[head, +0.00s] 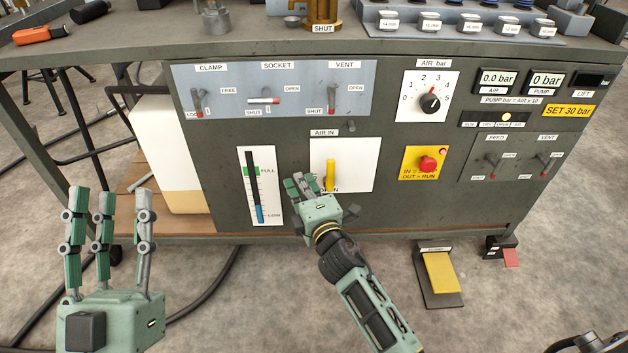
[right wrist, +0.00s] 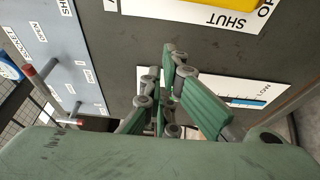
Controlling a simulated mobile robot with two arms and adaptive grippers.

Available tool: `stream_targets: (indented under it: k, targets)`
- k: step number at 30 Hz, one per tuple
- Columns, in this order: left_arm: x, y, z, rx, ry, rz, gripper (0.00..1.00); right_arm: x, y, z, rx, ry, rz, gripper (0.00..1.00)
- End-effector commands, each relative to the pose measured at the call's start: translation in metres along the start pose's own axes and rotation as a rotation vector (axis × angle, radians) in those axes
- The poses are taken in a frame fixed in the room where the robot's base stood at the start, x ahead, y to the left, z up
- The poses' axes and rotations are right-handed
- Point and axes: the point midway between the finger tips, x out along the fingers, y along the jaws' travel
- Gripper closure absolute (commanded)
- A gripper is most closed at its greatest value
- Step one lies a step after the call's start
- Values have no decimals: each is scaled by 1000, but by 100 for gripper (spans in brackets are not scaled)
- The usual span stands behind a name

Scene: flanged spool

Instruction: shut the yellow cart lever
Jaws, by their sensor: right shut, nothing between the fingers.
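The yellow lever (head: 330,174) is upright on a white plate (head: 358,165) under an AIR IN label on the cart's front. Its lower end points to a partly covered OPEN label. In the right wrist view, part of the yellow lever (right wrist: 238,3) shows at the top edge, beside an upside-down SHUT label (right wrist: 232,19). My right gripper (head: 300,184) is just left of the lever, its fingers together and empty; the fingers also show in the right wrist view (right wrist: 168,85). No contact with the lever is visible. My left gripper (head: 105,195) is open and empty, fingers up, at the lower left.
A level gauge (head: 258,188) is left of my right gripper. CLAMP, SOCKET and VENT switches (head: 275,90) sit above. A red button (head: 428,164) on a yellow plate is to the right. A yellow pedal (head: 441,272) stands on the floor. Floor before the cart is mostly clear.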

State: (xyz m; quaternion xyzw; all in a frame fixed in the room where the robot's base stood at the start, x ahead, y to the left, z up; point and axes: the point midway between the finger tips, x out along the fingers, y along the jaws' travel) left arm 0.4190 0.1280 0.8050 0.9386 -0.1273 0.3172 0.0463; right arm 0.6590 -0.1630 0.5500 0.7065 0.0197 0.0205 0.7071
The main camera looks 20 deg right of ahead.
Motion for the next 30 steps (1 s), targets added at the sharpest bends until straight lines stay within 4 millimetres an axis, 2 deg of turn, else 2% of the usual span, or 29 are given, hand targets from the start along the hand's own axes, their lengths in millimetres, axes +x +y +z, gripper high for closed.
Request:
stream_targets:
  k: [4, 7, 12, 30]
  targets:
    - [-4, 3, -26, -7, 144, 6, 60, 24, -2, 1, -1, -1, 0, 100]
    - [-3, 3, -28, -7, 141, 5, 60, 14, -2, 20, -6, -2, -3, 100]
    - [-4, 3, -32, -8, 162, 6, 60, 8, -2, 34, -2, 0, -2, 100]
    - [-6, 4, -35, -9, 182, 7, 60, 6, -1, 41, 20, -1, 5, 100]
